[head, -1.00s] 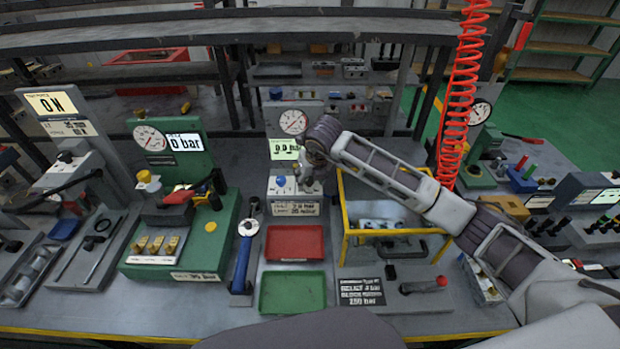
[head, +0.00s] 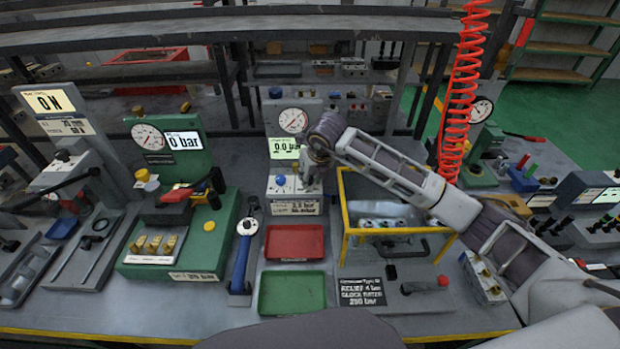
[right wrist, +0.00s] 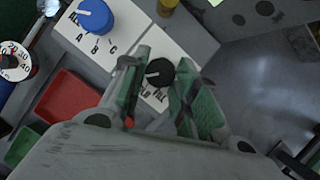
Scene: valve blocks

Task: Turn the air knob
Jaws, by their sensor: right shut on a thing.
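The black round knob (right wrist: 160,72) with a white pointer line sits on a white panel in the right wrist view. My right gripper (right wrist: 158,80) has its green-padded fingers on both sides of it and is shut on it. A partly hidden label below the knob shows letters like "FILL". In the head view my right gripper (head: 309,180) is at the front of the grey gauge unit and hides the knob. A blue knob (right wrist: 95,17) marked A, B, C is beside it and also shows in the head view (head: 281,181). My left gripper is not in view.
A gauge (head: 293,119) and a lit green display (head: 284,147) stand above the knobs. A red tray (head: 295,243) and a green tray (head: 292,294) lie in front. A yellow-framed box (head: 344,215) stands close on the right, under my right arm.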

